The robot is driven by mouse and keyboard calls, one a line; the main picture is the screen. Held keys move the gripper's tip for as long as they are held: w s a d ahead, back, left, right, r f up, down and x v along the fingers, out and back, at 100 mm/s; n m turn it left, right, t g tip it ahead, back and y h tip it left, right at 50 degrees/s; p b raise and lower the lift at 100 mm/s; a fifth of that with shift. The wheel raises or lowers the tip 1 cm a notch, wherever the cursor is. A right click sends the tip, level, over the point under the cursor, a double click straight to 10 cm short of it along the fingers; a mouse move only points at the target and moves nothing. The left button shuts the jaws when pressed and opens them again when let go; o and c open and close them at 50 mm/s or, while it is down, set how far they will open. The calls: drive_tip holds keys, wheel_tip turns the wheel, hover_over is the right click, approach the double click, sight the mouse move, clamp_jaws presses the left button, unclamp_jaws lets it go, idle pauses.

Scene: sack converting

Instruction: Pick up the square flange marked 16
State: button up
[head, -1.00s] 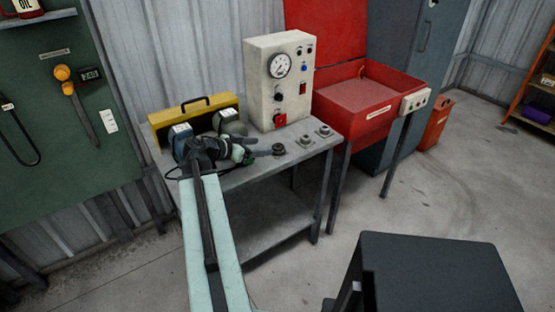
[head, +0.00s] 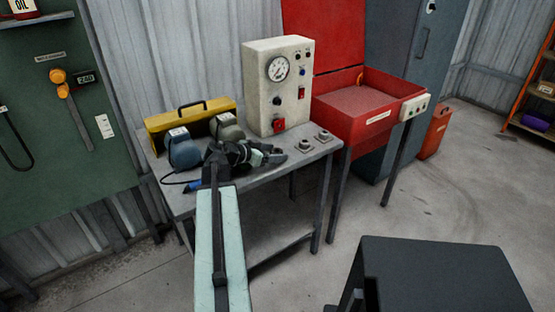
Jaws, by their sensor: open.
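Two small grey flanges with square-looking bases and dark round centres sit on the right part of the grey workbench (head: 190,200). One flange (head: 304,146) is nearer my gripper, and the other flange (head: 323,136) is closer to the bench's right edge. Any number on them is too small to read. My gripper (head: 278,156) is open over the bench, just left of the nearer flange and apart from it as far as I can tell. It covers the spot where a darker round part showed earlier.
A white gauge box (head: 257,100) stands behind my gripper. A yellow case (head: 165,128) and a bench grinder (head: 184,153) are on the bench's left. A red open-lidded bin (head: 345,124) stands right of the bench. A dark box-shaped surface (head: 440,270) is in front.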

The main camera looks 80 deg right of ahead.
clamp_jaws()
drive_tip(key=shift+r, duration=0.1)
